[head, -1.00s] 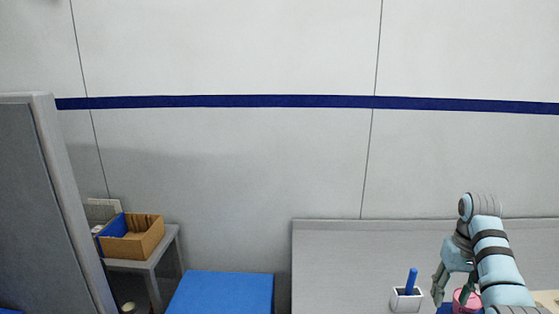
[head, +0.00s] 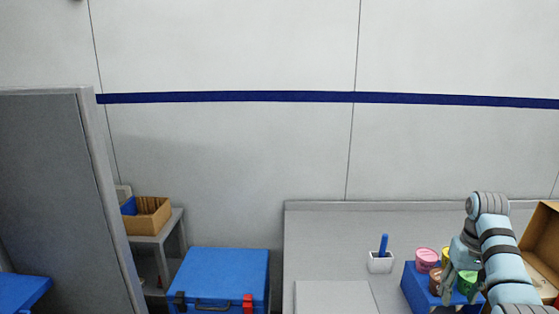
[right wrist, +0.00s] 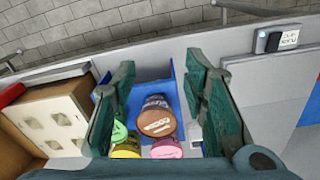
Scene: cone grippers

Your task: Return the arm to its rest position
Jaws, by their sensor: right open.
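My right arm (head: 500,255) comes in at the lower right of the head view. Its gripper (head: 456,280) hangs over or in front of the blue bin (head: 411,283); I cannot tell the height there. In the right wrist view the green fingers of the gripper (right wrist: 160,72) stand wide apart with nothing between their tips. Below them are a brown-lidded tub (right wrist: 157,121), a pink tub (right wrist: 167,149) and green and yellow tubs in the blue bin. The tubs look clear of the fingers. My left gripper is in neither view.
A white holder (head: 380,264) with a blue handle stands left of the bin on the grey table (head: 320,235). An open cardboard box (head: 540,245) is at the right. A blue case (head: 222,275) and a grey partition (head: 50,180) are further left.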

